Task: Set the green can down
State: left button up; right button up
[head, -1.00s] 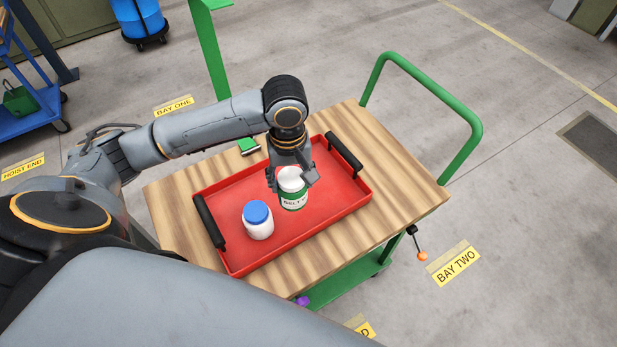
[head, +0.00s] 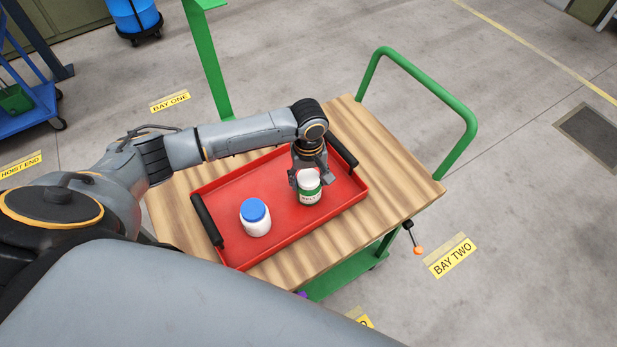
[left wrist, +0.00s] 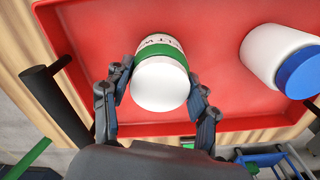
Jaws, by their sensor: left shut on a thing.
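The green can (head: 309,196) is white with a green band and a pale top, and stands roughly upright over the right part of the red tray (head: 235,187). My left gripper (head: 311,182) is shut on it from above, with one finger on each side. In the left wrist view the can (left wrist: 160,85) sits between the two fingers (left wrist: 158,92). I cannot tell whether its base touches the tray floor. My right gripper is not in view.
A white jar with a blue lid (head: 255,217) stands in the tray, left of the can. The tray lies on a wooden cart top (head: 400,185) with a green handle (head: 473,110). Tray floor between jar and can is bare.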

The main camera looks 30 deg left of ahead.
pick_arm(q)
jog(key=o, duration=1.4)
jog(key=shift+f, duration=0.1)
notch_tip(320, 180, up, 12)
jog(key=b, duration=0.1)
